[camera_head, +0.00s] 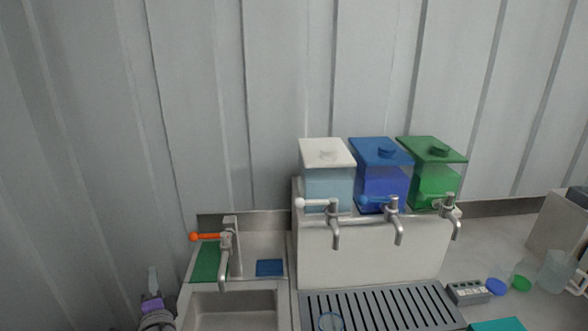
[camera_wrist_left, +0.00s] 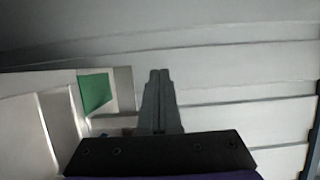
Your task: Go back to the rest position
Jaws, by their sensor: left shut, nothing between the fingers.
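My left gripper (camera_head: 153,280) shows at the lower left of the head view, left of the sink unit (camera_head: 283,292), pointing up and empty. In the left wrist view its fingers (camera_wrist_left: 160,76) are together, with nothing between them. They are in front of the grey ribbed wall, apart from the sink unit. My right gripper is not in view.
White, blue (camera_head: 381,188) and green (camera_head: 431,187) tanks with taps stand on a block behind a slotted drain grate (camera_head: 378,309). The sink has a tap with an orange handle (camera_head: 208,237). Beakers (camera_head: 556,271) and coloured lids (camera_head: 497,287) lie at the right.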

